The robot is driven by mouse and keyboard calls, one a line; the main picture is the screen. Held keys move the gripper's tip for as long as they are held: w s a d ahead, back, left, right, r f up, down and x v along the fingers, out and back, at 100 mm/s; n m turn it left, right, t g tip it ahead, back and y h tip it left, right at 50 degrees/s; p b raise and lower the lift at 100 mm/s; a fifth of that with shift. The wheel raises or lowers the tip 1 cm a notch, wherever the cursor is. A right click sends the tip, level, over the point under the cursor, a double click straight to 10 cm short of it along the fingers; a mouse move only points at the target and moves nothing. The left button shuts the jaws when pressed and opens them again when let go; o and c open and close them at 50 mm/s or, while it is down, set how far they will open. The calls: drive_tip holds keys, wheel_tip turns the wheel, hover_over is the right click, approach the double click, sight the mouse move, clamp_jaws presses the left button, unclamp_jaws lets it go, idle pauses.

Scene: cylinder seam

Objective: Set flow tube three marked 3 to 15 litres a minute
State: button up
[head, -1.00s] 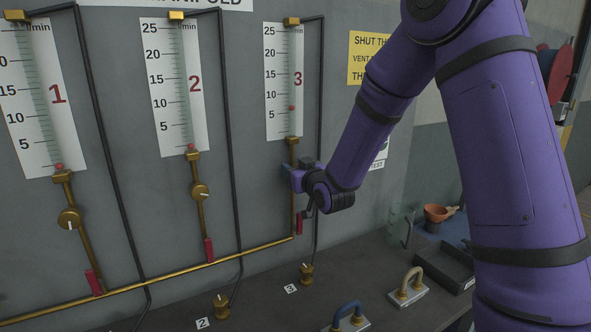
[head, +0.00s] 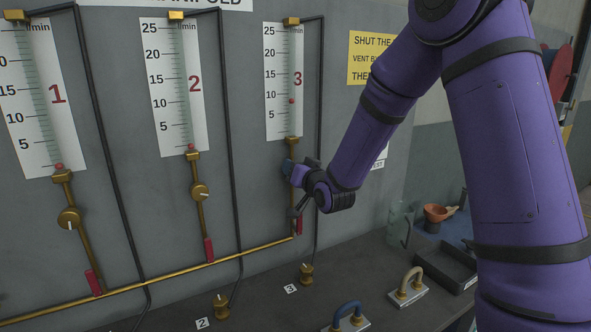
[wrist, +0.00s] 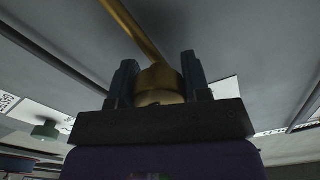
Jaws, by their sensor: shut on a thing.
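Flow tube three (head: 284,75) is on the panel in the head view, with a white scale and a red 3. Its small red float (head: 291,101) stands between the 5 and 10 marks, a little nearer 10. My gripper (head: 290,170) is just below the tube, on its brass pipe. In the wrist view, the two dark fingers of my gripper (wrist: 160,78) are shut on a round brass knob (wrist: 158,96), one on each side. In the head view the gripper hides this knob.
Flow tubes one (head: 44,95) and two (head: 176,85) stand to the left, floats at the bottom. A red-handled lever (head: 299,225) hangs below my gripper. Brass valves, padlock-shaped handles and a dark tray (head: 446,268) are on the bench. Dark hoses run down the panel.

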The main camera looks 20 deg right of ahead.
drive_tip(key=m, duration=1)
drive_tip(key=shift+d+f, duration=0.15)
drive_tip(key=shift+m, duration=0.4)
drive_tip(key=o, duration=0.9)
drive_tip(key=s, duration=0.3)
drive_tip(key=s+d, duration=0.1)
drive_tip(key=s, duration=0.3)
drive_tip(key=s+d, duration=0.1)
drive_tip(key=s, duration=0.2)
drive_tip(key=shift+s, duration=0.3)
